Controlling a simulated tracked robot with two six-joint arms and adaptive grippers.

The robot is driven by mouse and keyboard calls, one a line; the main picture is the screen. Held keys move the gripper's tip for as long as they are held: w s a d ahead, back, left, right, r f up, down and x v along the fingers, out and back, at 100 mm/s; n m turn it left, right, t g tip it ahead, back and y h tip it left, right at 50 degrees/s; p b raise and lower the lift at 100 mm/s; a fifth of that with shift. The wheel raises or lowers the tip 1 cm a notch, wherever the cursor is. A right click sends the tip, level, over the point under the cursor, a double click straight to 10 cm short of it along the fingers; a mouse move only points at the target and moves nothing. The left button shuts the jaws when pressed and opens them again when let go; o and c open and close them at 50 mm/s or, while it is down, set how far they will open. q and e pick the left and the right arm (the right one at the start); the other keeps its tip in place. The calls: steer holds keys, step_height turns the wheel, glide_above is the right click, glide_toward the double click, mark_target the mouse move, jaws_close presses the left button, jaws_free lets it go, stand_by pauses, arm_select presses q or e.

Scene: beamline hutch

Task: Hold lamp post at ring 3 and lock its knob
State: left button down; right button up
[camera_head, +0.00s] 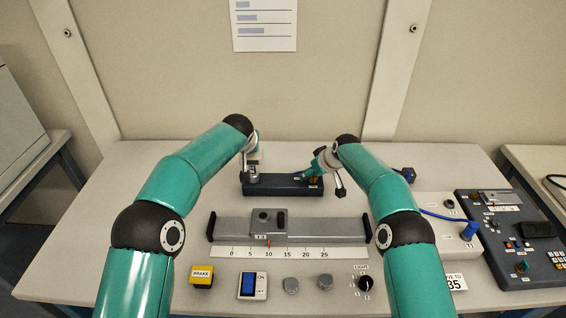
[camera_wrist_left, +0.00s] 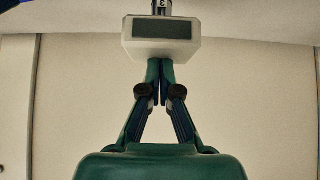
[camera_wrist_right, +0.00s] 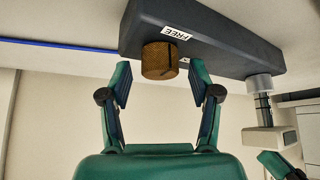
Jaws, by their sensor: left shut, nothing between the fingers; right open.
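The lamp post has a white head (camera_wrist_left: 161,38) with a dark panel; a short piece of post (camera_wrist_left: 162,6) marked 3 shows behind it. My left gripper (camera_wrist_left: 160,68) is shut and empty, its fingertips close to the head's edge; I cannot tell if they touch. In the right wrist view, the post (camera_wrist_right: 262,103) stands between a pale collar on the dark base (camera_wrist_right: 225,48) and the lamp head (camera_wrist_right: 270,138). The brass knob (camera_wrist_right: 160,60) sits on the base beside a FREE label. My right gripper (camera_wrist_right: 160,72) is open, with its fingertips either side of the knob.
A grey rail with a slider (camera_head: 269,221) and a scale lie in front of the base. Nearer are a yellow BRAKE button (camera_head: 202,276), a blue switch (camera_head: 253,286) and several knobs. A dark control panel (camera_head: 520,245) is at the right.

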mark_target(250, 155)
arm_select(q)
steer(key=shift+s+f, duration=0.1)
steer(key=shift+f, duration=1.4)
arm_select(e)
steer(key=c, duration=1.1)
steer(key=shift+m+t+h, duration=0.3)
steer(key=shift+m+h, duration=0.5)
steer(key=shift+m, duration=0.7)
